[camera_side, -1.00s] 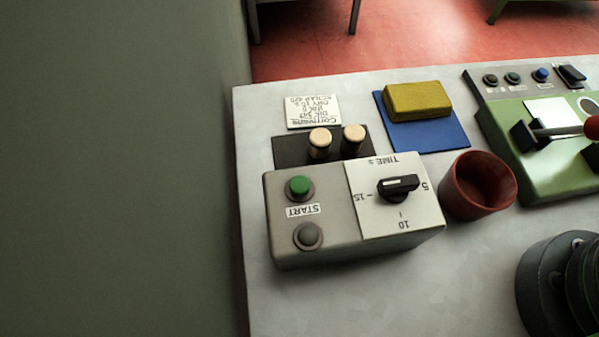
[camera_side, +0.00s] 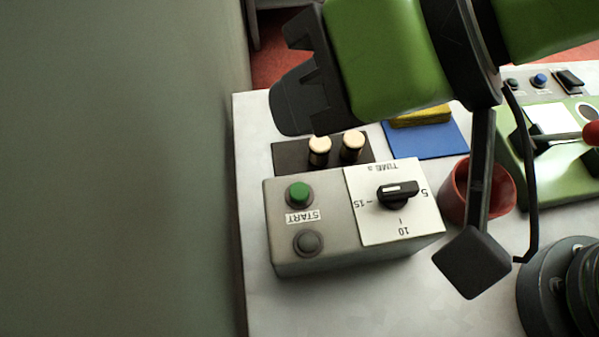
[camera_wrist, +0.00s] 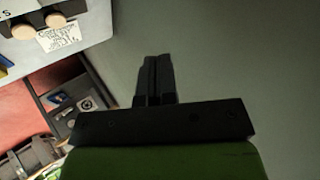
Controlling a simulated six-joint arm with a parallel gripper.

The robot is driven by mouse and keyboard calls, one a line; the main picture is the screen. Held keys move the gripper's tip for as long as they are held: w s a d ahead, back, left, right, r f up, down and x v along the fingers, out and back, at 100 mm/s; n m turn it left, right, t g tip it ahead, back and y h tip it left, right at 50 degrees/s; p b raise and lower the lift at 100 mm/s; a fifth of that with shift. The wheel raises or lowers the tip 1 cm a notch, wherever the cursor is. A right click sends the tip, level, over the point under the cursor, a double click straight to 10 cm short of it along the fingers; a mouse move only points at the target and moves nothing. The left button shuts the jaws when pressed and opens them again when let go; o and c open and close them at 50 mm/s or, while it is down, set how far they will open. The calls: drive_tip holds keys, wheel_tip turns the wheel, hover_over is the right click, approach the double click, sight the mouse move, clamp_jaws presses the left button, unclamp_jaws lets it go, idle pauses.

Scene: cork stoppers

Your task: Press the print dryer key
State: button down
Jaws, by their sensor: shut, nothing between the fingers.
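A grey box with a white dial plate (camera_side: 370,235) stands on the pale bench in the side view. Its top carries a green button (camera_side: 299,193) marked START, a dark grey button (camera_side: 308,242) and a black pointer knob (camera_side: 398,194) marked in seconds. No key in view is labelled as the print dryer's. My gripper (camera_wrist: 155,62) is shut and empty in the wrist view, over the dark wall side. In the side view my gripper is above and behind the box, apart from the buttons, and its fingertips cannot be made out clearly.
Two cork stoppers (camera_side: 320,150) stand on a dark plate behind the box. A red cup (camera_side: 507,192) is to its right. A yellow sponge (camera_side: 421,118) lies on a blue pad (camera_side: 448,141). A green machine (camera_side: 560,180) has a red-knobbed lever. A written card (camera_wrist: 60,36) shows in the wrist view.

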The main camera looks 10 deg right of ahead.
sight(303, 186)
drive_tip(key=shift+f, duration=0.1)
drive_tip(key=shift+f, duration=4.3)
drive_tip(key=shift+f, duration=0.1)
drive_tip(key=shift+f, duration=0.3)
drive_tip(key=shift+f, duration=0.45)
drive_tip(key=shift+r, duration=0.9)
drive_tip(key=shift+r, duration=2.5)
